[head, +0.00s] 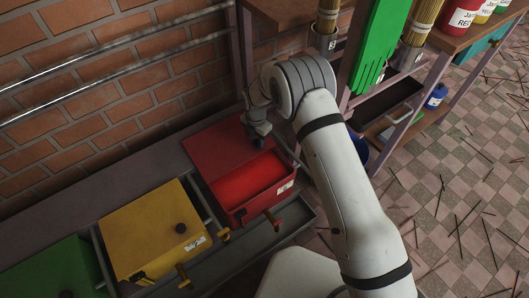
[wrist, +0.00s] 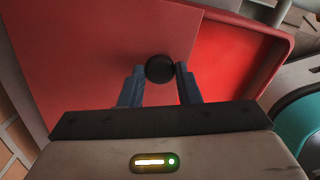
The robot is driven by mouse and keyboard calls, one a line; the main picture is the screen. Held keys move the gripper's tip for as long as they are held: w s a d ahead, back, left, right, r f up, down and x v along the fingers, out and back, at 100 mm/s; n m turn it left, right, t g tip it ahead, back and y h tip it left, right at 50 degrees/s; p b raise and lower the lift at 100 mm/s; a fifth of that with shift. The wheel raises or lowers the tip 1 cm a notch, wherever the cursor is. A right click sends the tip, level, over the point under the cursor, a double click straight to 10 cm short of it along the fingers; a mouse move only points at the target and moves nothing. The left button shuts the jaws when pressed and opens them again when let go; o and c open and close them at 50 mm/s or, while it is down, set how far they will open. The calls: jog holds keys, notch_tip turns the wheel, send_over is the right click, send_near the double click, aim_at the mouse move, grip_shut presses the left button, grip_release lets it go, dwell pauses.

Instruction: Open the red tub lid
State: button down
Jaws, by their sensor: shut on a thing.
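The red tub (head: 236,213) stands on the low bench, partly uncovered. Its red lid (head: 208,148) lies toward the back, and the bright red inside (head: 250,178) shows in front of it. I cannot tell whether the lid is tilted or slid. My gripper (head: 257,140) is at the lid's dark round knob. In the wrist view, my gripper's fingers (wrist: 160,78) are closed on either side of the black knob (wrist: 160,68). The lid (wrist: 100,50) fills the left there, and the open tub inside (wrist: 235,60) shows on the right.
A yellow tub (head: 150,225) with its lid on stands left of the red one, and a green tub (head: 55,270) is farther left. A brick wall with pipes is behind.

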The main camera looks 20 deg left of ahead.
jog(key=shift+w+a, duration=0.4)
jog(key=shift+a, duration=0.2)
jog(key=shift+w+a, duration=0.35)
jog(key=shift+a, duration=0.2)
jog(key=c, duration=1.1)
grip_release()
jog(key=shift+s, duration=0.1)
jog(key=shift+o, duration=0.2)
notch_tip(320, 180, up, 8)
jog(key=p, duration=0.2)
jog(key=shift+f, duration=0.15)
